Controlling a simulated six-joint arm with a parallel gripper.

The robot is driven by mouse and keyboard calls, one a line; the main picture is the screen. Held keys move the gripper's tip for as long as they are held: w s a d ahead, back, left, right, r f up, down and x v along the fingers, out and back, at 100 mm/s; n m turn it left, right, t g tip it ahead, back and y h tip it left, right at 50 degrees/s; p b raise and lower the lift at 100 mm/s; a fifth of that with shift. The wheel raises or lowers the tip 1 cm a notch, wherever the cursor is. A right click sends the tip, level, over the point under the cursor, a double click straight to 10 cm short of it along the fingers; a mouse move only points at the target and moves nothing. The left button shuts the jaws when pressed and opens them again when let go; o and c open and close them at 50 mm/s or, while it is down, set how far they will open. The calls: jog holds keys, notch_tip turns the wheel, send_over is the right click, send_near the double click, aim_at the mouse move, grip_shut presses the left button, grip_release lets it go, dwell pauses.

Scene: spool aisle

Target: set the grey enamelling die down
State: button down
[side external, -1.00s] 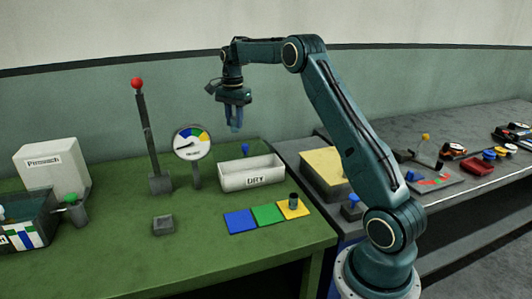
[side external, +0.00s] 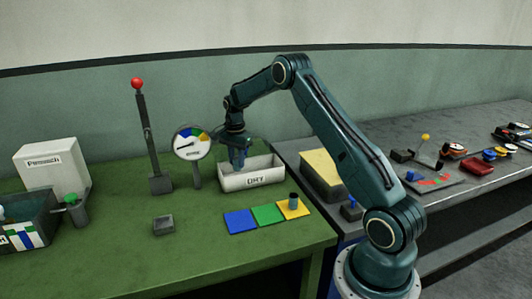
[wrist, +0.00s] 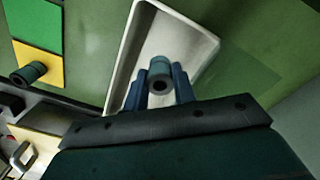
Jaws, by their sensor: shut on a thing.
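My gripper (side external: 239,166) is lowered at the white tray marked DRY (side external: 258,180), with its blue fingertips just above or inside the tray's left half. In the wrist view my gripper (wrist: 159,88) is shut on a grey-teal hollow cylinder, the die (wrist: 160,73). The die's round end with a dark hole faces the camera. The tray's pale rim (wrist: 128,50) and floor lie behind it. In the side view the die is hidden by the fingers and tray. I cannot tell whether it touches the tray floor.
A similar dark cylinder (side external: 293,201) stands on a yellow tile, beside green (side external: 268,215) and blue (side external: 240,222) tiles. A round gauge (side external: 192,143) and red-knobbed lever (side external: 142,130) stand left of the tray. A grey block (side external: 163,225) is nearer the front. Green bench around it is clear.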

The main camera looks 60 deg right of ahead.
aim_at(237, 169)
jog(key=shift+f, duration=2.15)
jog(key=shift+f, duration=0.15)
jog(key=c, duration=1.1)
grip_release()
jog(key=shift+c, duration=0.2)
notch_tip(237, 169, up, 12)
jog(key=shift+r, duration=0.2)
